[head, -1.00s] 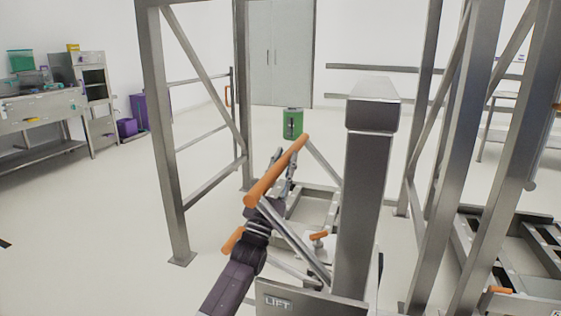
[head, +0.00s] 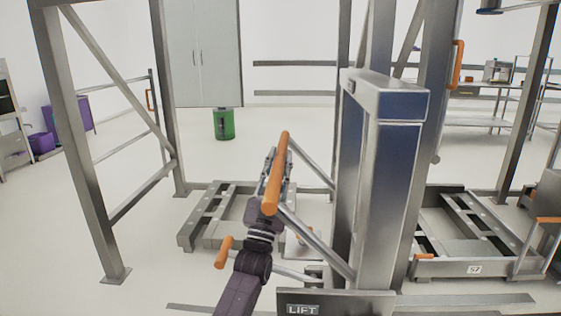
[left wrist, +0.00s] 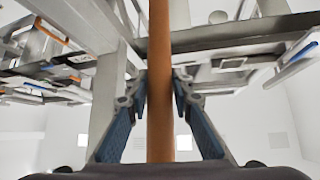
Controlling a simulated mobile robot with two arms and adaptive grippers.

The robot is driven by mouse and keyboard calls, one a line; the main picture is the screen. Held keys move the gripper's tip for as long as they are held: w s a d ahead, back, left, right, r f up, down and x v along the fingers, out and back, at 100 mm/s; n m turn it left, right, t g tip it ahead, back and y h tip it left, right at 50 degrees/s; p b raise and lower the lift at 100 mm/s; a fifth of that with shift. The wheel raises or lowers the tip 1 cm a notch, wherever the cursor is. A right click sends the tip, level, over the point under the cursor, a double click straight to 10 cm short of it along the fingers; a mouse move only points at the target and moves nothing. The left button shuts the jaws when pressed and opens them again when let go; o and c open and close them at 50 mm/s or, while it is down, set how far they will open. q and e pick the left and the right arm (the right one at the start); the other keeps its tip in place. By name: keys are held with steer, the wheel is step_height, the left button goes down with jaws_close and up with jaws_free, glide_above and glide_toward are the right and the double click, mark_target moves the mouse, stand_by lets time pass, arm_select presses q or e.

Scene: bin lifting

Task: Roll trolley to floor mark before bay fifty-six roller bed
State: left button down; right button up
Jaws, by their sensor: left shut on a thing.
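The trolley is a grey lift with a dark mast (head: 385,190), a front plate marked LIFT (head: 305,309) and an orange handle bar (head: 278,170). My left gripper (head: 275,175) is shut on this bar. In the left wrist view the bar (left wrist: 160,60) runs between the blue-padded fingers (left wrist: 158,105). A roller bed (head: 205,215) stands ahead on the left, partly behind my arm; I see no number on it. Another roller bed (head: 470,267), labelled 57, stands right of the mast. Dark floor strips (head: 210,309) show near the bottom edge. My right gripper is out of view.
Steel frame posts (head: 85,150) stand left and right around the beds. A green bin (head: 224,124) stands on the floor behind. A purple box (head: 42,142) is at far left, a bench (head: 480,124) at back right. Floor at lower left is clear.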

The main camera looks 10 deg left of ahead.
arm_select(q)
steer(key=shift+n+y, duration=0.5)
steer(key=shift+y, duration=0.2)
steer(key=a, duration=0.4)
steer(key=shift+s, duration=0.1)
steer(key=c, duration=1.7)
jaws_free()
steer(key=shift+a, duration=0.2)
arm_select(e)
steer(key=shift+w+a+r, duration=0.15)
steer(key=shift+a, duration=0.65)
arm_select(q)
steer(key=shift+d+h, duration=0.3)
steer(key=shift+d, duration=0.65)
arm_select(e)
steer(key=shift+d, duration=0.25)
arm_select(q)
steer(key=v, duration=1.2)
steer(key=shift+f, duration=0.2)
